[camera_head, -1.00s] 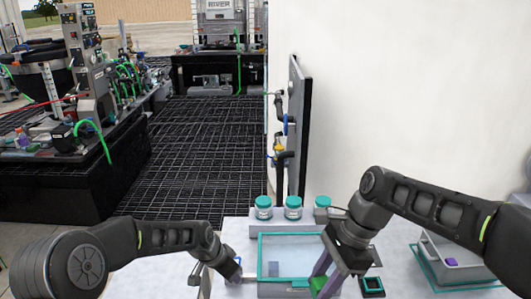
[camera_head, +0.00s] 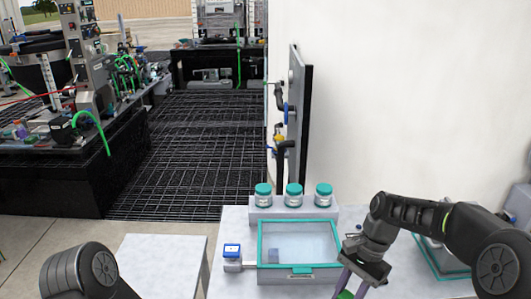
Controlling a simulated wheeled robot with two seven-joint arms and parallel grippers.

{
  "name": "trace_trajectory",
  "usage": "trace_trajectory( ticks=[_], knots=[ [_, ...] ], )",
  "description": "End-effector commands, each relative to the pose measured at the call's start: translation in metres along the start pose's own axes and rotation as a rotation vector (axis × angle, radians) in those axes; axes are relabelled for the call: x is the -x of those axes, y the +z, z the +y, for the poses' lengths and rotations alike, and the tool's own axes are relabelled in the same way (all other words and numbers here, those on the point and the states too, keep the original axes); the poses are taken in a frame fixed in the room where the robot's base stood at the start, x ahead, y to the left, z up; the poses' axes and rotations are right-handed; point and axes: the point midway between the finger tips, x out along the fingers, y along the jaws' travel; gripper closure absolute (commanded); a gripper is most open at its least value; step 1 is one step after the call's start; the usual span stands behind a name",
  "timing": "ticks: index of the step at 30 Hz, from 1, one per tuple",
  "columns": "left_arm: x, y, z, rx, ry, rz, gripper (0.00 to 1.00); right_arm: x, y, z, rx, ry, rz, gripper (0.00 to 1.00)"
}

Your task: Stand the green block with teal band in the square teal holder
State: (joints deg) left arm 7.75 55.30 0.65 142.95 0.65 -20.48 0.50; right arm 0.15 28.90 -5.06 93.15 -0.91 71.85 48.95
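My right gripper (camera_head: 353,292) reaches down at the bottom edge, right of the teal-rimmed tote. Its purple fingers are on either side of the green block (camera_head: 345,295), and it appears shut on it. Only a small green part of the block shows; its teal band is not visible and the rest is cut off by the frame. The square teal holder cannot be made out; my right gripper and arm cover the area where it stood. My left arm shows at the bottom left, with its gripper out of view.
The teal-rimmed tote (camera_head: 262,270) has a clear panel and a blue block inside. Several teal-lidded jars (camera_head: 294,196) stand on a ledge behind it. A blue-faced gauge (camera_head: 232,251) is at its left. Another teal-edged tote (camera_head: 432,255) is partly hidden behind my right arm.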

Motion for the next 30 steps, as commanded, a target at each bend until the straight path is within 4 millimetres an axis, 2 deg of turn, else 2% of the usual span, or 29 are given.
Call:
trace_trajectory(
  ticks=[2,12,22,30],
  knots=[
    [-0.0038,0.0010,-0.0027,0.008,0.000,-0.004,1.00,-0.0056,-0.0039,0.0029,-0.007,-0.003,0.000,1.00],
    [-0.0032,-0.0001,-0.0028,0.008,0.000,-0.002,1.00,-0.0049,-0.0044,0.0033,0.003,0.000,0.002,1.00],
    [-0.0032,-0.0004,-0.0028,0.007,0.000,-0.002,1.00,-0.0049,-0.0043,0.0027,0.339,0.139,0.003,1.00],
    [-0.0032,-0.0004,-0.0028,0.007,0.000,-0.002,1.00,-0.0045,-0.0043,0.0035,0.363,0.149,0.001,1.00]
  ],
)
